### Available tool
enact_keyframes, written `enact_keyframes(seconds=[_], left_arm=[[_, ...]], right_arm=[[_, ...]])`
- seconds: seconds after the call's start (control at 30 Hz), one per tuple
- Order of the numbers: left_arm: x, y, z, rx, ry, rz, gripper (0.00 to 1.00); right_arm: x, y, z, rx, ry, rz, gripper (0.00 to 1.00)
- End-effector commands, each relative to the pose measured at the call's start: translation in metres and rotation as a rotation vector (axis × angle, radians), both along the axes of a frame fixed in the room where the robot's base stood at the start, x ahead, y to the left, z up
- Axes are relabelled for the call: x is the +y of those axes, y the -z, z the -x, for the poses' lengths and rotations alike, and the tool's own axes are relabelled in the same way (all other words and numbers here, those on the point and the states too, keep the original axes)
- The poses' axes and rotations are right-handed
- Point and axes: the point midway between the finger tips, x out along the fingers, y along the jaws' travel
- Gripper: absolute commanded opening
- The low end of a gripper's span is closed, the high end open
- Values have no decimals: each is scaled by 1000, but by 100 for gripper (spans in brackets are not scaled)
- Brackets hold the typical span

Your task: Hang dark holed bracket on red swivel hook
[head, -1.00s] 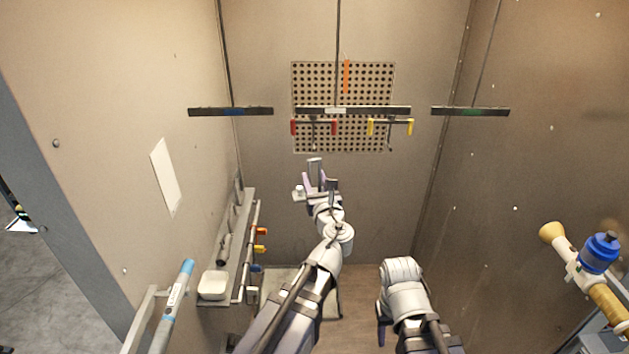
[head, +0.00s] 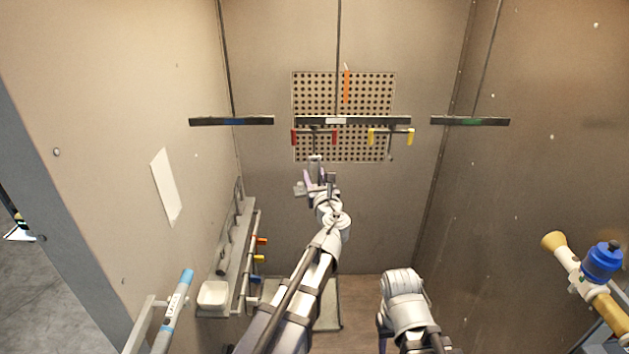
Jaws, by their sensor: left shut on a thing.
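The red swivel hook (head: 314,136), a small crossbar with red ends, hangs under the middle dark bar at the back of the booth. My left gripper (head: 318,178) is raised just below it, apart from it in the picture. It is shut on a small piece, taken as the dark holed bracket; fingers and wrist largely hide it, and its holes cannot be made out. My right arm is folded low at the bottom, and its gripper (head: 383,343) barely shows at the picture's lower edge; its jaws cannot be read.
A similar yellow-ended hook (head: 390,136) hangs right of the red one. Behind is a perforated panel (head: 344,100) with an orange strip. Dark bars hang left (head: 231,121) and right (head: 469,121).

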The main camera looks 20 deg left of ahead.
Motion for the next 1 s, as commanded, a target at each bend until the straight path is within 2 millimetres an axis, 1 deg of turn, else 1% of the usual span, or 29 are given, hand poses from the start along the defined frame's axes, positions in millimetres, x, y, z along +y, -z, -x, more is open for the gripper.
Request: enact_keyframes(seconds=[0.47,1.0], left_arm=[[0,0,0,0,0,-1,0],[5,0,-20,0,1,-1,0]], right_arm=[[0,0,0,0,0,0,50],[0,0,0,0,0,0,50]])
